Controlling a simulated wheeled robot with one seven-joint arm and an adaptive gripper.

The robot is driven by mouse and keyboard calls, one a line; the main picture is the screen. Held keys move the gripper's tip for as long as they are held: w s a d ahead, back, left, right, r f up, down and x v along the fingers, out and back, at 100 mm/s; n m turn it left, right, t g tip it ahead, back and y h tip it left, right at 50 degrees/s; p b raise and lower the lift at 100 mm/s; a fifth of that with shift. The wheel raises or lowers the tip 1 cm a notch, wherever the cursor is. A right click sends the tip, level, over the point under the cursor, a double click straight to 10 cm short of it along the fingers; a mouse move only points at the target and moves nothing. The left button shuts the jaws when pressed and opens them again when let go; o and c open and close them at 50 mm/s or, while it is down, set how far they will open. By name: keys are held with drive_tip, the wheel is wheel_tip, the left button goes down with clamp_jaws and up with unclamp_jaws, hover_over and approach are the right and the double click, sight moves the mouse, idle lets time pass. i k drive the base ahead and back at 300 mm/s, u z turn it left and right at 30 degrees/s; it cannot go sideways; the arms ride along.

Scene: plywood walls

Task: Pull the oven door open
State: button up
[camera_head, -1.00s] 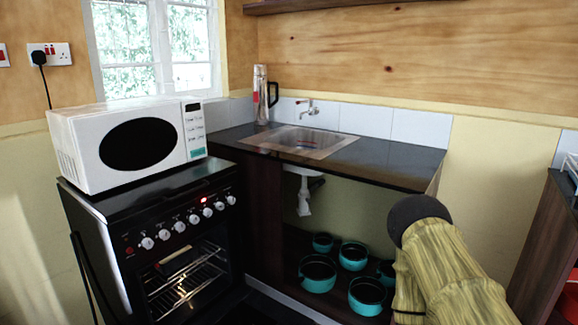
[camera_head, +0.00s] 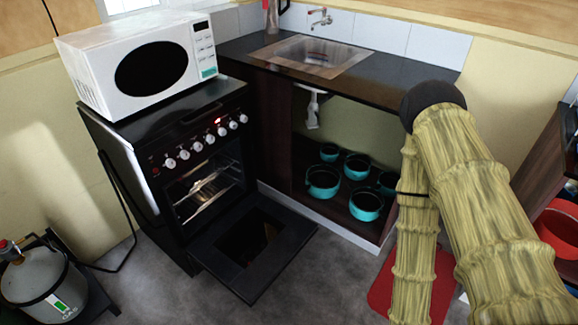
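The black oven (camera_head: 165,190) stands at the left under a white microwave, with a row of knobs along its front panel. Its door (camera_head: 281,247) is swung down and lies open, about level, out in front of the oven, with a dark glass window in its middle. The oven cavity (camera_head: 208,190) shows with wire racks inside. My arm, with a yellow-brown ribbed surface, reaches in at the right, apart from the door. My gripper is out of the picture.
A white microwave (camera_head: 140,62) sits on the oven top. A gas cylinder (camera_head: 42,282) stands at lower left. Right of the oven, a sink counter (camera_head: 385,75) has several teal pots on its lower shelf. A red mat (camera_head: 384,290) lies near my arm. Grey floor is free before the door.

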sight(247, 250)
drive_tip(key=k, duration=1)
drive_tip(key=u, duration=0.5)
drive_tip(key=i, duration=0.5)
drive_tip(key=u, duration=0.55)
